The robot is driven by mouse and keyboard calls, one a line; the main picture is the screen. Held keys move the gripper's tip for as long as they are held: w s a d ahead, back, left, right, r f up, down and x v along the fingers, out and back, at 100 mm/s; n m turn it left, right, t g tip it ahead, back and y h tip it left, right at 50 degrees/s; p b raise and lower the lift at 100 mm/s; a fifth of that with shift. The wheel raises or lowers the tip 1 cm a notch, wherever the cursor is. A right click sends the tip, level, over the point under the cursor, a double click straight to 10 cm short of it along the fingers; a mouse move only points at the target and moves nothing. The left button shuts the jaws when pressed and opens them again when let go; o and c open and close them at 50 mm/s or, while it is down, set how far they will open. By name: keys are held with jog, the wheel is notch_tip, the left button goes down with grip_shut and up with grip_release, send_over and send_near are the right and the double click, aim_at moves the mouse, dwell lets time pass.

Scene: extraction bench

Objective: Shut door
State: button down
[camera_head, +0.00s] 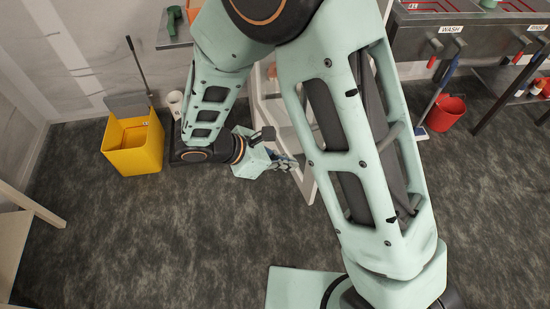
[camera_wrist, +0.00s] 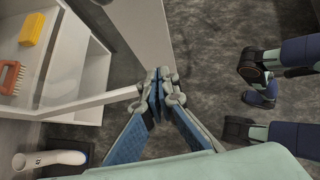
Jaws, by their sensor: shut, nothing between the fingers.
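The white framed door (camera_head: 306,178) stands open, jutting out from a white cabinet largely hidden behind my arm in the head view. In the wrist view, the door's broad white side (camera_wrist: 140,30) runs up from my fingertips, and a thin white rail (camera_wrist: 90,102) runs left. The cabinet's shelves (camera_wrist: 85,75) show at the left. My gripper (camera_head: 292,163) is shut and empty, low beside the door's free edge. In the wrist view, its fingertips (camera_wrist: 159,82) meet right at the door's end; I cannot tell whether they touch it.
A yellow sponge (camera_wrist: 32,28) and an orange brush (camera_wrist: 11,77) lie in the cabinet. A yellow bin (camera_head: 136,150) stands left of my gripper. Sinks (camera_head: 455,32) and a red bucket (camera_head: 446,114) are at the right. A pale table (camera_head: 14,225) edges the left. The middle floor is clear.

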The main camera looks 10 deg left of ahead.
jog(key=shift+w+d+f, duration=0.1)
jog(key=shift+w+d, duration=0.25)
jog(key=shift+d, duration=0.35)
jog(key=shift+w+d+f, duration=0.1)
jog(key=shift+w+d, duration=0.3)
jog(key=shift+d, duration=0.25)
jog(key=shift+w+d+f, duration=0.1)
jog(key=shift+w+d, duration=0.25)
jog(key=shift+d, duration=0.35)
jog(key=shift+w, duration=0.1)
